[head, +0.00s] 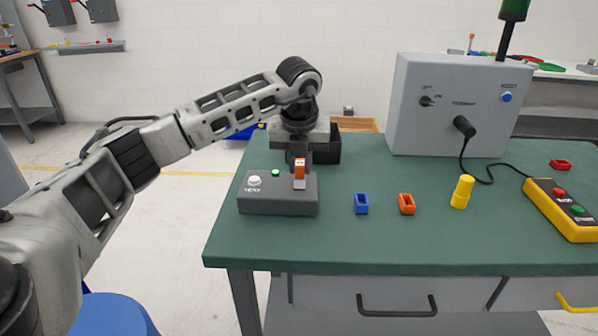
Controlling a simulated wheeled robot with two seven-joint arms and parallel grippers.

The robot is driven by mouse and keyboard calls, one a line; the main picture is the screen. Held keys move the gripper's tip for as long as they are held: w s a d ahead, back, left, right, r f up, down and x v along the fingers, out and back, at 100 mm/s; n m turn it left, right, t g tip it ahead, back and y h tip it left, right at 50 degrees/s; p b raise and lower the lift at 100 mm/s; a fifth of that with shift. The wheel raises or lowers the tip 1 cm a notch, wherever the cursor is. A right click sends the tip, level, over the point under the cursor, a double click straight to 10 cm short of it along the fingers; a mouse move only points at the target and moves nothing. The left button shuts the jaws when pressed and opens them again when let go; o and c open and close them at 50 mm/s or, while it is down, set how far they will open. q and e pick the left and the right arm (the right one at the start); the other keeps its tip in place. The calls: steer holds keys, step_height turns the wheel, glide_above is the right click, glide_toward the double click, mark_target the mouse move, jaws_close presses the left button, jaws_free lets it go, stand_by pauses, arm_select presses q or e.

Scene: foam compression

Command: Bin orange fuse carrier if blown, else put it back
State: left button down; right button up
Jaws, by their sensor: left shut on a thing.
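My left gripper (299,162) points down and is shut on the orange fuse carrier (300,170). It holds the carrier upright at the right part of a dark grey test box (262,204). Whether the carrier is seated in the box or just above it, I cannot tell. The box has a white button (254,180) and a bright green lamp (276,172). An empty-looking orange holder (406,204) stands on the green table, right of a blue holder (361,204). A black bin (328,146) is behind my gripper, partly hidden. My right gripper is not in view.
A large grey panel box (430,125) with a corded black plug (464,126) stands at the back. A yellow cylinder (461,193), a red holder (560,163) and a yellow button box (565,215) are to the right. The table's (340,248) front strip is clear.

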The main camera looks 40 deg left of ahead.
mark_target(300, 165)
arm_select(q)
steer(key=shift+r+p, duration=0.45)
steer(key=shift+r, duration=0.15)
stand_by(0.3)
steer(key=shift+r+p, duration=0.3)
steer(key=shift+r, duration=0.1)
steer(key=shift+r, duration=0.1)
steer(key=shift+r, duration=0.2)
steer(key=shift+r, duration=0.1)
steer(key=shift+r+p, duration=2.1)
steer(key=shift+r, duration=0.35)
